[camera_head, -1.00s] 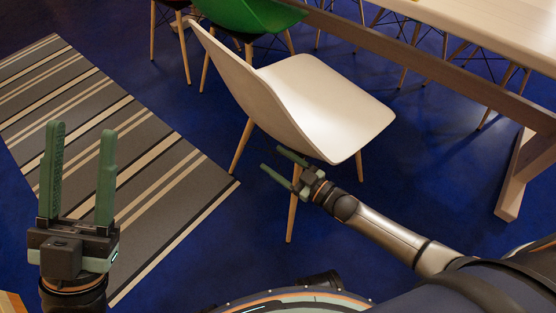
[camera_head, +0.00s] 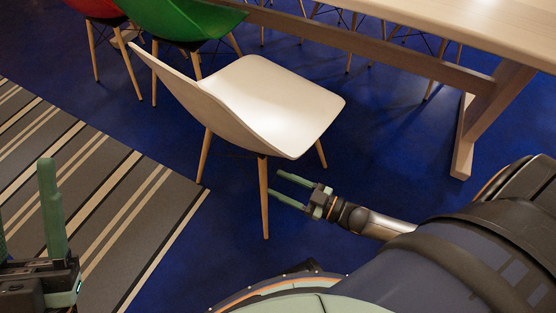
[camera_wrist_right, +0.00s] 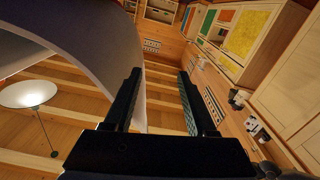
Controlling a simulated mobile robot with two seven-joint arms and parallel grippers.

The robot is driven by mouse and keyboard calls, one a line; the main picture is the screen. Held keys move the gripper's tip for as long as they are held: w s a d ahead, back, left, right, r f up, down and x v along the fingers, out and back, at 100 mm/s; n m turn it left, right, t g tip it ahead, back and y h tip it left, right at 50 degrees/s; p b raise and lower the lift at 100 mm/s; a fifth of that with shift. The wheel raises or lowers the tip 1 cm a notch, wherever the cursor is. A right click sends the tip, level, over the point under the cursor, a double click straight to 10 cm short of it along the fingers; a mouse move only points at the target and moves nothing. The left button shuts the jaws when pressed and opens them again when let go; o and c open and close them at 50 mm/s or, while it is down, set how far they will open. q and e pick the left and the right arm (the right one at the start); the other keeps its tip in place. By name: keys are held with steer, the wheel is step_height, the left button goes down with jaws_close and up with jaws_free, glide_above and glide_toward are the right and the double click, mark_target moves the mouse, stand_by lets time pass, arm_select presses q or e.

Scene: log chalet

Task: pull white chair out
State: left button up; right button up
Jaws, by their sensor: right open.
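The white chair (camera_head: 280,102) stands upright on the blue floor, with its backrest toward the left and its seat toward the table. Its nearest wooden leg (camera_head: 264,200) is in plain view. My right gripper (camera_head: 275,181) is open and empty, just right of that leg, with its fingertips pointing left at it. In the right wrist view, the open fingers (camera_wrist_right: 160,77) have nothing between them that they hold, and a pale curved shell, likely the chair (camera_wrist_right: 100,40), fills the upper left. My left gripper (camera_head: 25,215) is open and empty at the lower left, partly cut off.
A wooden table (camera_head: 400,28) with a slanted leg (camera_head: 475,125) stands at the upper right. A green chair (camera_head: 185,18) and a red chair (camera_head: 95,8) are behind the white chair. A striped rug (camera_head: 110,190) lies left.

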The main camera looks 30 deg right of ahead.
steer(key=a+r+n+t+y, duration=0.15)
steer(key=a+r, duration=0.25)
steer(key=r, duration=0.5)
steer(key=a+r+t+y, duration=0.1)
steer(key=a+r+y, duration=0.1)
steer(key=a+r, duration=0.5)
steer(key=s+d+r+n+t+y, duration=0.1)
steer(key=s+r+t, duration=0.1)
steer(key=r, duration=1.1)
steer(key=s+d+r+n+t+y, duration=0.1)
steer(key=s+r, duration=0.4)
steer(key=r, duration=0.7)
steer(key=shift+s+d+r+t, duration=0.3)
steer(key=shift+d+r+t, duration=0.1)
steer(key=shift+t, duration=0.35)
steer(key=shift+n, duration=0.25)
steer(key=shift+c, duration=0.6)
steer(key=shift+d, duration=0.1)
